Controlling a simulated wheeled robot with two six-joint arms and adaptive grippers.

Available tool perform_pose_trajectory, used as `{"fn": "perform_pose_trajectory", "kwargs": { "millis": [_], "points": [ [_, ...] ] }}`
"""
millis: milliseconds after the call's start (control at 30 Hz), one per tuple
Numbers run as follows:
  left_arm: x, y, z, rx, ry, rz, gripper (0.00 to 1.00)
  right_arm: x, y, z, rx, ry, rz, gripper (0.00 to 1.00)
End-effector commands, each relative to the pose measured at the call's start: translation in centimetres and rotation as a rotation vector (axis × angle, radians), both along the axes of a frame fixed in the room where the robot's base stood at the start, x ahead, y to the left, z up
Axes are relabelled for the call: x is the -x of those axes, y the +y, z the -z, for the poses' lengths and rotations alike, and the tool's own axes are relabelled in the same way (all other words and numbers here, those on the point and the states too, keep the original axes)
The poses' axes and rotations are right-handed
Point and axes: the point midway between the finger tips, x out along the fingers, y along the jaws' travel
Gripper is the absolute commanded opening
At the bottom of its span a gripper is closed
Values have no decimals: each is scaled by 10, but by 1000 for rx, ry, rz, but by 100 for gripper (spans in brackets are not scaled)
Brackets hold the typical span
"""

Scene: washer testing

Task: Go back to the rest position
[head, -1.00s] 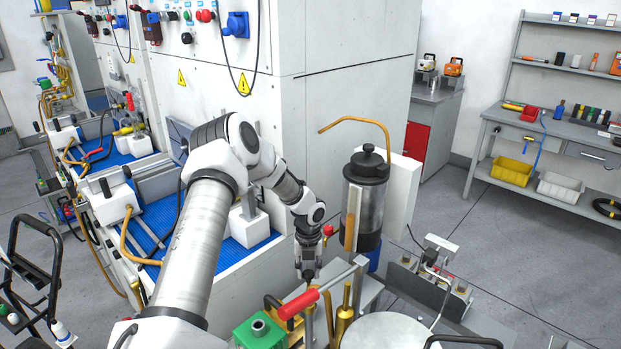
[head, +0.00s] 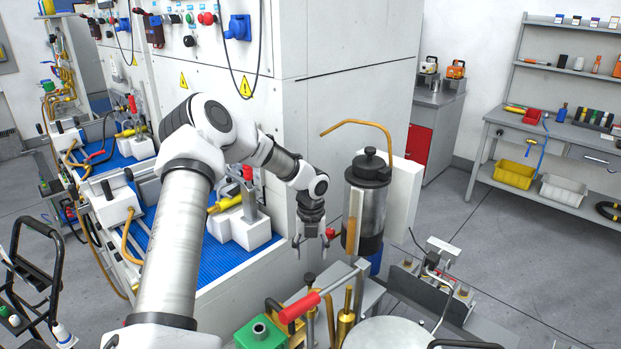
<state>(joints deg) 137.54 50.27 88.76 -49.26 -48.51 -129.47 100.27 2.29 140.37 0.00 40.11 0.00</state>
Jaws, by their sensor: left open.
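My left gripper (head: 311,248) hangs fingers-down in the middle of the head view, open and with nothing between its fingers. My left arm (head: 172,250) comes up from the bottom left and bends over toward the gripper. My right gripper is not in view.
A tall white cabinet (head: 335,120) stands behind the arm. A blue-matted bench (head: 215,255) with fixtures lies left. A green block (head: 260,333) and brass fittings are at the bottom. Shelves (head: 565,135) with bins are far right. Grey floor (head: 500,240) is open at right.

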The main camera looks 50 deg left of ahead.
Motion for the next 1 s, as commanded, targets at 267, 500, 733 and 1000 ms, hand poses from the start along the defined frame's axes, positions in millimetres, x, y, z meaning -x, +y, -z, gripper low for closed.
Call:
{"fn": "perform_pose_trajectory", "kwargs": {
  "millis": [267, 500, 733, 1000],
  "points": [
    [0, 0, -33, 1, 2, 1, 59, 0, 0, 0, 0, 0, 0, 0],
    [0, 0, -33, 0, 3, 1, 59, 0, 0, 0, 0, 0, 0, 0],
    [0, 0, -33, 0, 3, 1, 59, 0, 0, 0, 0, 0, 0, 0],
    [0, 0, -68, 0, 2, 1, 59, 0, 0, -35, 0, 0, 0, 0]
  ]
}}
